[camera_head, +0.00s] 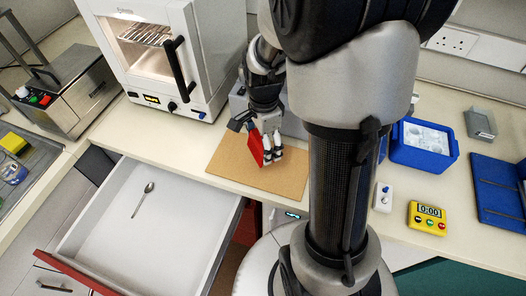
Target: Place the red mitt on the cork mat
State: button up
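The red mitt (255,147) is at my gripper (266,158), over the cork mat (287,182). The mitt looks like a narrow red strip, tilted, beside the pale fingers, and part of it is hidden by the gripper. The gripper points down at the mat's middle. I cannot tell whether the mitt touches the mat or whether the fingers are closed on it. The cork mat is a flat brown rectangle on the bench, partly covered by my arm.
An open drawer (120,215) with a spoon (143,198) sticks out at the front left. A white oven (185,50) stands behind. A blue tub (424,157), a yellow timer (427,218) and a blue folder-like item (497,190) are on the right.

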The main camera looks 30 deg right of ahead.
jog(key=shift+f+b, duration=0.7)
jog(key=shift+f, duration=1.35)
jog(key=shift+f, duration=0.2)
jog(key=o, duration=1.1)
